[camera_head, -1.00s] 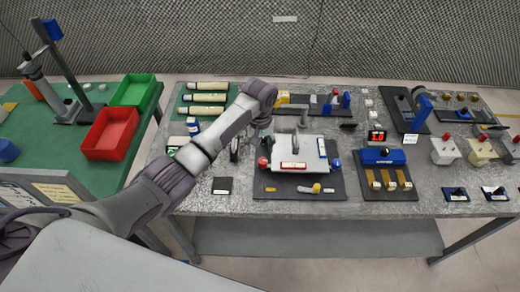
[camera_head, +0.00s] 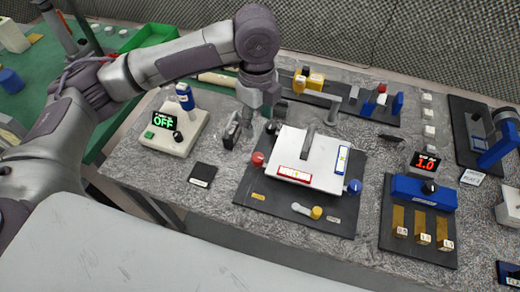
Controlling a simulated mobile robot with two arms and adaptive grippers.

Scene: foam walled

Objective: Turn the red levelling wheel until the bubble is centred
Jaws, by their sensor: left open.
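A white levelling plate (camera_head: 272,168) sits on a dark mat (camera_head: 250,205) on the grey table. The red levelling wheel (camera_head: 257,159) is at its left corner, a blue wheel (camera_head: 354,186) at its right corner and a black one (camera_head: 271,127) at the back left. A red-framed vial (camera_head: 294,176) lies along the front edge and a blue-framed vial (camera_head: 342,159) along the right side; the bubbles are too small to place. My left gripper (camera_head: 248,118) is open, pointing down above and behind the red wheel, apart from it. My right gripper is out of view.
A grey handle (camera_head: 308,138) stands up from the plate. A white box with an OFF display (camera_head: 170,128) is at left, a black square (camera_head: 203,174) in front of it. A blue block unit (camera_head: 423,192) is at right. A yellow-and-white small lever (camera_head: 316,212) lies in front of the plate.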

